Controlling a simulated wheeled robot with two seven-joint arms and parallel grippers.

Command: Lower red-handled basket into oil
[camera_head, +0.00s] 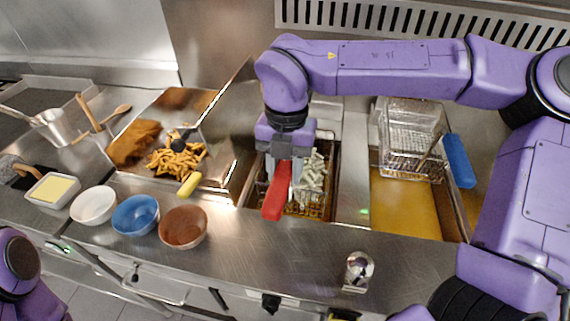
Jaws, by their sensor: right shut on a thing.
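The red handle (277,192) of a wire basket (318,198) points toward me at the middle fryer. My right gripper (284,165) comes down from above and is shut on this red handle. The basket holds pale, uncooked-looking fries (311,176) and sits within the left fryer well (330,152). The gripper and handle hide its left part, and I cannot tell how deep it is in the oil. My left arm shows only as a purple piece at the lower left; its gripper is out of view.
A blue-handled basket (412,150) is raised at the back of the right oil well (405,208). To the left is a tray with cooked fries (178,160). White (93,205), blue (136,215) and brown (183,227) bowls and a glass shaker (358,271) stand on the front counter.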

